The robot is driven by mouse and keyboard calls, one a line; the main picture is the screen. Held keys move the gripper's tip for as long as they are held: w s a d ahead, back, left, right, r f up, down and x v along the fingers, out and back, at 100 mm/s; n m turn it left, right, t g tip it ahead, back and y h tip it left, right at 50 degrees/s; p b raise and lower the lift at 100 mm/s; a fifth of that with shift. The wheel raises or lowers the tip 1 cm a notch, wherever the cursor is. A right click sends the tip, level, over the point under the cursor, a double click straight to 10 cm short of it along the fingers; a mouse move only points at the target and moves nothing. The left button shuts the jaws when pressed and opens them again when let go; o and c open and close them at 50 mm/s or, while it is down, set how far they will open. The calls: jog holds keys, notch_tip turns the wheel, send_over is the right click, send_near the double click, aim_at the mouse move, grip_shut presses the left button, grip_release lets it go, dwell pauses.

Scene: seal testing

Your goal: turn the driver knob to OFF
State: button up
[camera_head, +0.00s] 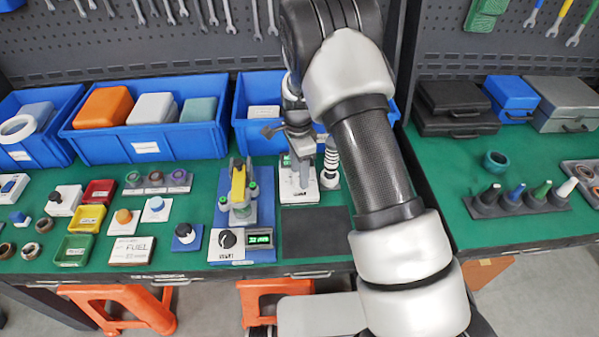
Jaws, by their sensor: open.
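A black knob (227,238) sits on the white front panel of a blue-based bench unit (261,256), left of a small lit green display (261,239). This looks like the driver knob; its label and pointer position are too small to read. The unit carries a yellow part and green-topped posts behind the panel. My gripper (302,178) is behind and to the right of this knob, apart from it, over a white-based device (299,196) with its own green display. My gripper is open; its fingertips are small and partly lost against that device.
Other small knob blocks stand left, including a blue one (187,239) close to the unit. A coiled spring-like part (331,160) stands right of my gripper. A dark mat (316,232) lies bare right of the unit. Blue bins (150,150) line the back.

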jog(key=shift+f, duration=0.25)
jog(key=c, duration=1.1)
jog(key=shift+o, duration=0.2)
